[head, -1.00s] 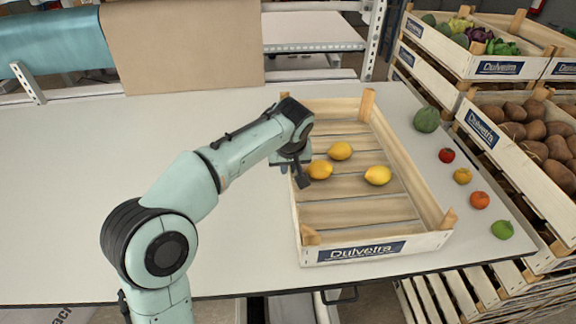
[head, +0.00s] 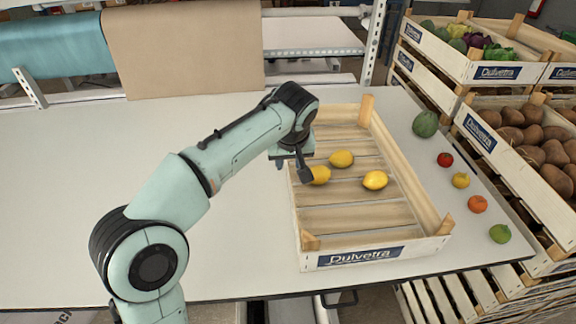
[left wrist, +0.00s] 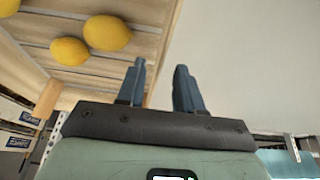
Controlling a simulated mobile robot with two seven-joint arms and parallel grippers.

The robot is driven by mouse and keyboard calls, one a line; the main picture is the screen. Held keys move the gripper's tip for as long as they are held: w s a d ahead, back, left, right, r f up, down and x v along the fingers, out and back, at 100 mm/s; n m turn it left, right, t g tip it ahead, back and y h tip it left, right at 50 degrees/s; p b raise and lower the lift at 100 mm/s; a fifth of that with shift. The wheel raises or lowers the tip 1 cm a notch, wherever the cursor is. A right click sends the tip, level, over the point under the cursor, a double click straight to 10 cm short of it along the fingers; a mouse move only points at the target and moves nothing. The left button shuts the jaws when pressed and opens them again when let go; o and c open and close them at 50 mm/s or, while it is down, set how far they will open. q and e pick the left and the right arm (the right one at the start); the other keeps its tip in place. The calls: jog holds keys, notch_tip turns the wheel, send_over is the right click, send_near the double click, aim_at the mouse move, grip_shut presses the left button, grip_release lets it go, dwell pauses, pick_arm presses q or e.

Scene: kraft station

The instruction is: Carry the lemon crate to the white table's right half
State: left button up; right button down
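The lemon crate (head: 322,241) is a pale wooden slatted crate with a blue "Dulvetra" label. It stands on the right part of the white table (head: 120,220) and holds three lemons (head: 375,180). My left gripper (head: 292,170) is at the crate's left wall, with one finger on the inner side near a lemon and the other on the outer side. In the left wrist view the fingers (left wrist: 160,85) are apart, with the wall's edge running between them; I see no clear contact. The lemons also show there (left wrist: 106,33). My right gripper is out of view.
A green melon (head: 426,124), a tomato (head: 445,160) and several fruits line the table's right side. Stacked crates of potatoes (head: 540,150) and vegetables stand beyond that edge. The table's left part is clear.

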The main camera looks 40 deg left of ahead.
pick_arm(q)
jog(key=p+v, duration=0.1)
jog(key=v, duration=0.5)
dwell(0.5)
